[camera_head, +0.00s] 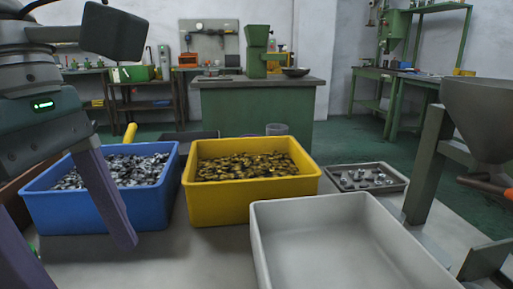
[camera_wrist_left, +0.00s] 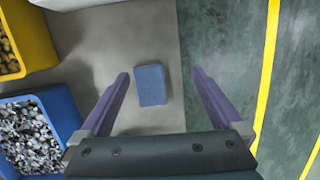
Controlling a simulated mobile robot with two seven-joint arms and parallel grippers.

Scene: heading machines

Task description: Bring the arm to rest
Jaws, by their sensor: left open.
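My left gripper (camera_head: 80,262) comes in from the left in the head view, close to the camera, in front of the blue bin. In the left wrist view its two purple fingers (camera_wrist_left: 162,76) are spread wide with nothing gripped between them. A small blue block (camera_wrist_left: 151,85) shows between the fingers in that view, lying on the grey table below, near its edge. How far the fingers are above the block is hard to tell. My right gripper is not in view.
A blue bin (camera_head: 95,209) of silver parts, a yellow bin (camera_head: 250,200) of brass parts and an empty grey bin (camera_head: 345,245) stand on the table (camera_head: 195,262). A grey tray (camera_head: 366,178) with metal parts lies behind. A funnel machine (camera_head: 487,110) stands at right.

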